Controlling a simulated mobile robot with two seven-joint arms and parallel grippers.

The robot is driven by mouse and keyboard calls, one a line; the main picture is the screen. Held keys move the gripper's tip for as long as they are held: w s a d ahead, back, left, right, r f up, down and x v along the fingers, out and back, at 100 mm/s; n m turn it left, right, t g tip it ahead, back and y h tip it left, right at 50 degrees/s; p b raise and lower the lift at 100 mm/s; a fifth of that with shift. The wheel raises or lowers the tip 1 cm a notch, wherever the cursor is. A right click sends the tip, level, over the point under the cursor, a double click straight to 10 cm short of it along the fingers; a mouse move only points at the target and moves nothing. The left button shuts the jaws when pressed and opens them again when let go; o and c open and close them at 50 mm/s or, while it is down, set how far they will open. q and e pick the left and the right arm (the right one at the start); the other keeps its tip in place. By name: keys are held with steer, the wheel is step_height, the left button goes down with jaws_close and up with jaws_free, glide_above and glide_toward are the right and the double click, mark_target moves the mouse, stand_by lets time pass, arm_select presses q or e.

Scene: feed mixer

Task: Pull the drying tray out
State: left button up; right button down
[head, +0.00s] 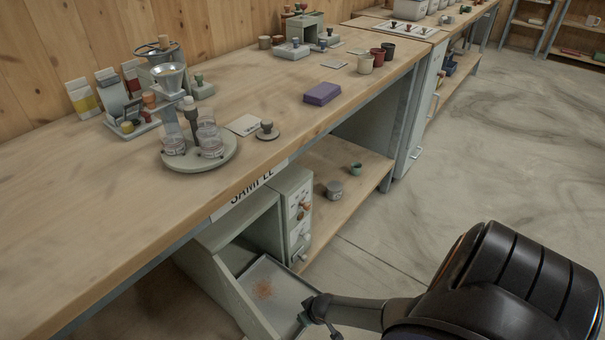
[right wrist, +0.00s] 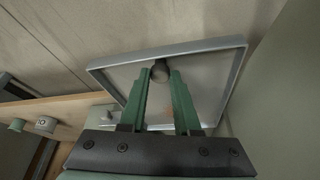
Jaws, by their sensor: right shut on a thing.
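The drying tray (head: 283,283) is a flat grey tray with a low rim and a patch of reddish-brown grains on it. It shows beneath the bench, at the open front of the grey cabinet (head: 232,235) under the SAMPLE sign. My right gripper (head: 310,308) is at the tray's front edge. My left gripper is not in view.
Beside the cabinet is a control panel (head: 299,212) with knobs. A grey cup (head: 334,190) and a green cup (head: 356,168) stand on the lower shelf. The bench top (head: 100,225) overhangs the cabinet. The floor (head: 440,170) to the right is clear.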

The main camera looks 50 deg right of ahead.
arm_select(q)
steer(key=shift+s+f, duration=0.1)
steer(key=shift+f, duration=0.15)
arm_select(e)
steer(key=shift+s, duration=0.15)
steer(key=c, duration=0.6)
jaws_free()
steer(key=shift+r, duration=0.2)
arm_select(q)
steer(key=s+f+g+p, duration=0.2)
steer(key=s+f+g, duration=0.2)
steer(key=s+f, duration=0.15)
arm_select(e)
steer(key=shift+v, duration=1.2)
arm_select(q)
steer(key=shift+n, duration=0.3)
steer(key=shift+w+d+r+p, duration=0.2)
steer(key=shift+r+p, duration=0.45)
steer(key=shift+p, duration=0.35)
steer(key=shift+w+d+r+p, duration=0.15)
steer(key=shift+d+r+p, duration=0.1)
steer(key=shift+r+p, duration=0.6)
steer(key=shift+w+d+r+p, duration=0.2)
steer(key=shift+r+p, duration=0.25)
steer(key=shift+p, duration=0.7)
arm_select(e)
steer(key=shift+v, duration=4.9)
